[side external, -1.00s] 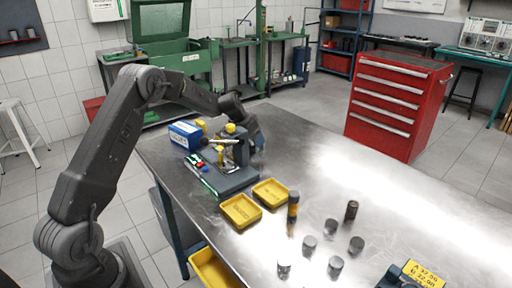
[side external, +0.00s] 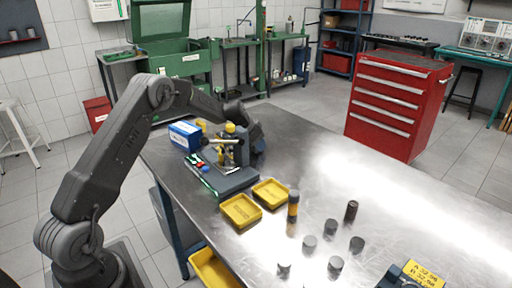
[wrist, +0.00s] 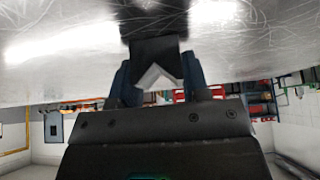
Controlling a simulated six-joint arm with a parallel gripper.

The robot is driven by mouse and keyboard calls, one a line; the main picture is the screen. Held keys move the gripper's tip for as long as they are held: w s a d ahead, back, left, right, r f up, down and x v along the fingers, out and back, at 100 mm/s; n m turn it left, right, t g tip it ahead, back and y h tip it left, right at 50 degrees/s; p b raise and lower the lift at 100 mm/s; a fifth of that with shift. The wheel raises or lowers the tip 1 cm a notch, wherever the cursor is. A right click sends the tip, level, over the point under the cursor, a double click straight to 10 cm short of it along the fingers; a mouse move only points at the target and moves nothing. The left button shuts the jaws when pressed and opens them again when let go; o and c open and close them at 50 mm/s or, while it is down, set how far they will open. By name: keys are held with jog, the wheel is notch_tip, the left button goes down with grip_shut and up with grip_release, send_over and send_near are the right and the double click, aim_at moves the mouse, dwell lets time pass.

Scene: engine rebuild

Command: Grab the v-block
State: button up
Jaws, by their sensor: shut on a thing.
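In the wrist view, the v-block (wrist: 155,52) is a dark grey block with a pale-edged V notch facing the camera. It sits between the two blue fingers of my gripper (wrist: 157,78), which are shut on its sides. A dark patch lies directly beyond it on the metal surface; I cannot tell whether the block touches the table. In the side view, my gripper (side external: 258,142) is low at the far side of the table, behind a grey fixture. The v-block cannot be made out there.
The grey fixture base (side external: 232,182) carries small tools and a yellow knob. A blue box (side external: 185,135) stands left of it. Two yellow trays (side external: 241,210) and several dark cylinders (side external: 331,227) lie nearer the camera. The table's right part (side external: 400,190) is mostly clear.

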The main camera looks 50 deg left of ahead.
jog(key=c, duration=0.3)
jog(key=shift+r, duration=0.1)
